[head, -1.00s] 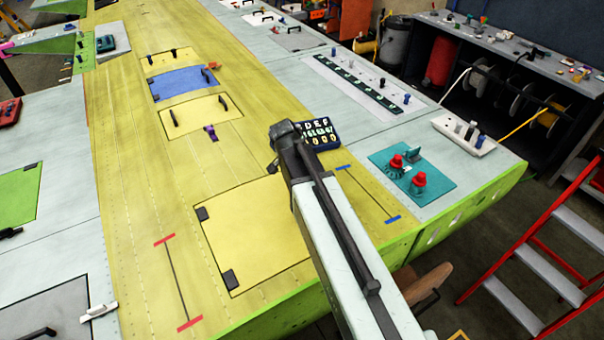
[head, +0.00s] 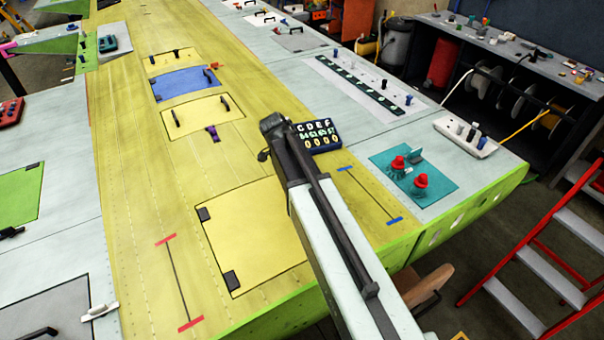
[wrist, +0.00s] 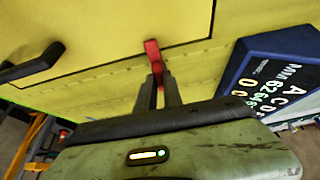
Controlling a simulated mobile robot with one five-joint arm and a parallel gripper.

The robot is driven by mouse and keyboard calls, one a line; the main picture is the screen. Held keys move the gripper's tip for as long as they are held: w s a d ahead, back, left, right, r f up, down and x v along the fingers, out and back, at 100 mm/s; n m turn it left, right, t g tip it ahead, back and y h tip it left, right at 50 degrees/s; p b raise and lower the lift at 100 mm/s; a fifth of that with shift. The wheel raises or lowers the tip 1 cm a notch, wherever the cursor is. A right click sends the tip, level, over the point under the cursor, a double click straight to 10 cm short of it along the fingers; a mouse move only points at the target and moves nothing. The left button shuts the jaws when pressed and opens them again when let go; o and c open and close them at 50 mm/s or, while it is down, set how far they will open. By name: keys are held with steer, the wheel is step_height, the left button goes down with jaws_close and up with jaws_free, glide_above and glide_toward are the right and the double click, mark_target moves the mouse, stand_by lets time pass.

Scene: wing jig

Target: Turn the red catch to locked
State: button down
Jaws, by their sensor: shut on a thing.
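The red catch (wrist: 153,50) shows in the wrist view at the edge of a yellow panel (wrist: 100,30). It is a narrow upright strip in the picture, and its lower end lies between my fingertips. My gripper (wrist: 159,84) is shut on that lower end. The fingers hide part of the catch. In the head view my own arm covers this spot, so neither the catch nor the fingertips show there.
A dark blue letter and number board (wrist: 275,78) stands close to the right of my gripper; the head view shows it too (head: 318,136). A black handle (wrist: 32,64) is at the left on the panel. A teal plate (head: 435,185) with red knobs lies farther right.

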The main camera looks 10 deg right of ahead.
steer(key=shift+s, duration=0.1)
steer(key=c, duration=1.5)
jaws_free()
steer(key=shift+r, duration=0.15)
steer(key=p+v, duration=0.7)
steer(key=shift+a+r, duration=0.1)
steer(key=shift+r, duration=0.15)
steer(key=shift+f, duration=0.15)
